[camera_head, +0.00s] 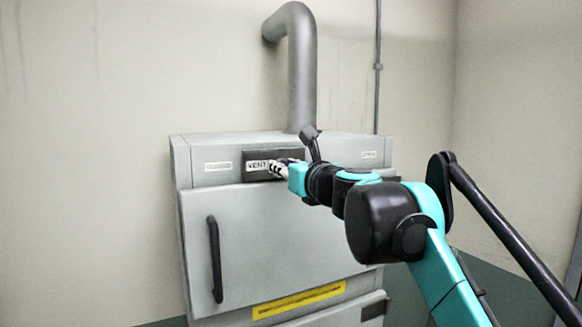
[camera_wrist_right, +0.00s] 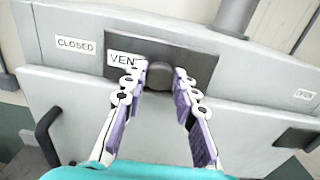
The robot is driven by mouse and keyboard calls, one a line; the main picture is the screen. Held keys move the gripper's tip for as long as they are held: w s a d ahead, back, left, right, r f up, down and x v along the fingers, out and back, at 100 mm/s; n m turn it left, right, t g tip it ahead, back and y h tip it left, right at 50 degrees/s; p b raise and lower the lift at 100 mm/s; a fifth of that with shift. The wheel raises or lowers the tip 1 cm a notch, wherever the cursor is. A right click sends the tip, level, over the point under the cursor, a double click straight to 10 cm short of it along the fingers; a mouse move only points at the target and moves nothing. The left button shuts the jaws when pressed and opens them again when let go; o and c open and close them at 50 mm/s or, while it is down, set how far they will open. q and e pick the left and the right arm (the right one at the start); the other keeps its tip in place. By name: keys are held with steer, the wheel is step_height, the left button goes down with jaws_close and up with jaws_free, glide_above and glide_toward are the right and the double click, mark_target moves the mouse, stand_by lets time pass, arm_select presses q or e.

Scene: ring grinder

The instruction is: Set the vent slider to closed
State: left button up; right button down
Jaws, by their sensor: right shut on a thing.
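The vent slider is a dark knob (camera_wrist_right: 160,76) on a black plate (camera_wrist_right: 132,42) with a "VENT" label, on the upper front of the grey cabinet. The plate also shows in the head view (camera_head: 291,154). A "CLOSED" label (camera_wrist_right: 76,44) is to the left of the plate and an "OPEN" label (camera_wrist_right: 304,94) is farther away to the right. My right gripper (camera_wrist_right: 159,80) is shut on the knob, with one finger on each side of it. In the head view its fingers partly hide the knob and plate. My left gripper is not in view.
The cabinet door (camera_head: 270,235) below has a black vertical handle (camera_head: 214,260) on its left. A grey pipe (camera_head: 302,85) rises from the cabinet top. The front left of the cabinet is clear.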

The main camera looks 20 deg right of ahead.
steer(key=c, duration=1.4)
jaws_free()
steer(key=shift+a, duration=0.1)
steer(key=shift+c, duration=0.2)
steer(key=shift+o, duration=1.3)
steer(key=shift+a, duration=0.25)
steer(key=s+d, duration=0.1)
steer(key=s, duration=1.1)
